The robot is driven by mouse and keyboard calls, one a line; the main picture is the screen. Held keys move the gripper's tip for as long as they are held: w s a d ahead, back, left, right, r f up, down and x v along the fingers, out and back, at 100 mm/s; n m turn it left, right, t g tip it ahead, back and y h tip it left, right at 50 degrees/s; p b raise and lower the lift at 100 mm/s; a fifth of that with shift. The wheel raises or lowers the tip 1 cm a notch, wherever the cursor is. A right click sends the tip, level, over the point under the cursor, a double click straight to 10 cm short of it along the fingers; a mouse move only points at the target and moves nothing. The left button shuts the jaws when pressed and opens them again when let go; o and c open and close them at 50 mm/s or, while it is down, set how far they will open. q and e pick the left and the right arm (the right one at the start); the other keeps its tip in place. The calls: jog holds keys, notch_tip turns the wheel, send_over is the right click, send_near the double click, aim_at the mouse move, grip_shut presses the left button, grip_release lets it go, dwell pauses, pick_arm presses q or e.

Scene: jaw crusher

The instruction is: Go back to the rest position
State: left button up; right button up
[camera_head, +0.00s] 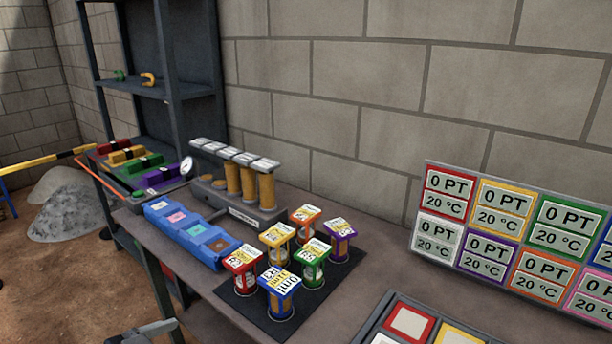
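A grey part, apparently the tip of my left gripper (145,332), shows at the bottom edge of the head view, left of the workbench (190,310). It is mostly cut off by the frame, so its fingers and any grip cannot be made out. It appears apart from the bench and the objects on it. My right gripper is not in view.
Behind are a blue bin row (190,235) and a rack of brown tubes (250,185). A display panel (520,235) stands right; a coloured-square tray (408,325) lies in front.

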pick_arm(q)
jog(key=w+a+f+n+y, duration=0.15)
jog(key=a+f, duration=0.25)
jog(key=f, duration=0.4)
jog(key=w+a+f+n+g+y, duration=0.1)
jog(key=a+f+n+y, duration=0.25)
jog(key=f, duration=0.45)
jog(key=w+a+f+n+y, duration=0.15)
jog(key=a+f, duration=0.25)
jog(key=f, duration=0.4)
jog(key=s+a+f+n+g+y, duration=0.1)
jog(key=s+a+f, duration=0.1)
jog(key=f, duration=0.3)
jog(key=s+a+f+n+g, duration=0.1)
jog(key=s+f, duration=0.2)
jog(key=f, duration=0.2)
jog(key=s+f+g+y, duration=0.2)
jog(key=s+f+g, duration=0.1)
jog(key=s+f, duration=1.35)
jog(key=s+d+f+g, duration=0.1)
jog(key=s+f, duration=0.3)
jog(key=s, duration=0.5)
jog(key=s+d+f+g, duration=0.2)
jog(key=s+d+f, duration=0.1)
jog(key=s, duration=0.6)
jog(key=shift+s+d+f+g, duration=0.15)
jog(key=shift+d+f+g, duration=0.2)
jog(key=shift+f, duration=0.35)
